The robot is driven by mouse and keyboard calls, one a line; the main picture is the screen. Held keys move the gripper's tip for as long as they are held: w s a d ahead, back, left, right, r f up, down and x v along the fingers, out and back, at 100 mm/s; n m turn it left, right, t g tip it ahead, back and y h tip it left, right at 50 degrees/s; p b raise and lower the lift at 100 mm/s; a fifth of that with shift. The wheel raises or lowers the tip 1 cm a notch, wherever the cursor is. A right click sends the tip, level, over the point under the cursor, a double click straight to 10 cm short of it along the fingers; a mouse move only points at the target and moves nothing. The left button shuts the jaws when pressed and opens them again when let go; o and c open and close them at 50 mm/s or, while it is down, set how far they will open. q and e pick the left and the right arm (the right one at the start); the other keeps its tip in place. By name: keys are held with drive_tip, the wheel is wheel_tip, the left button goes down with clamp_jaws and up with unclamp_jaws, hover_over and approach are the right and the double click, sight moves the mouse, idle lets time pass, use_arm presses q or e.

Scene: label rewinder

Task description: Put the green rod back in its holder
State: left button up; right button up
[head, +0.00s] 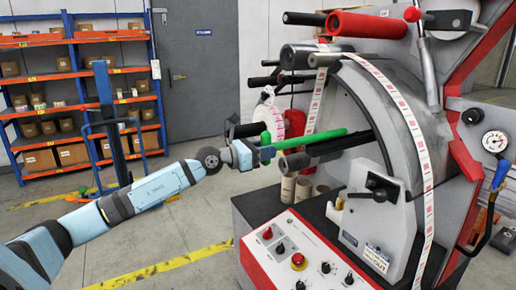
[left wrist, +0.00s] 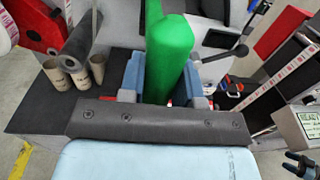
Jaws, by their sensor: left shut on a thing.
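The green rod (head: 311,139) lies nearly level in the head view, reaching right from my left gripper (head: 258,153) toward the machine's curved face. My left gripper is shut on the rod near its left end. In the left wrist view the green rod (left wrist: 170,50) stands between the two blue fingers, its near end hidden behind the gripper body. In the head view, the rod's far end is just above a dark roller (head: 335,150); I cannot tell whether they touch. I cannot make out which part is the rod's holder. My right gripper is not seen in the head view.
The label rewinder (head: 355,85) fills the right side, with a label strip (head: 405,115), red roller (head: 367,25) and control panel (head: 300,255). Cardboard cores (head: 290,188) stand below the rod. Shelves (head: 80,70) are far left; the floor between is mostly open.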

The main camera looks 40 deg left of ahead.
sight(280, 148)
use_arm(q)
drive_tip(key=shift+w+d+r, duration=0.1)
drive_tip(key=shift+w+d, duration=0.25)
drive_tip(key=shift+w, duration=0.3)
drive_tip(key=shift+p+x, duration=0.3)
drive_tip(key=shift+x, duration=1.1)
drive_tip(key=shift+a, duration=0.1)
drive_tip(key=shift+w, duration=0.15)
drive_tip(key=shift+w+f, duration=0.2)
drive_tip(key=shift+f, duration=0.15)
drive_tip(key=shift+f, duration=0.1)
drive_tip(key=shift+f+b, duration=0.3)
drive_tip(key=shift+f, duration=0.15)
drive_tip(key=shift+f, duration=0.45)
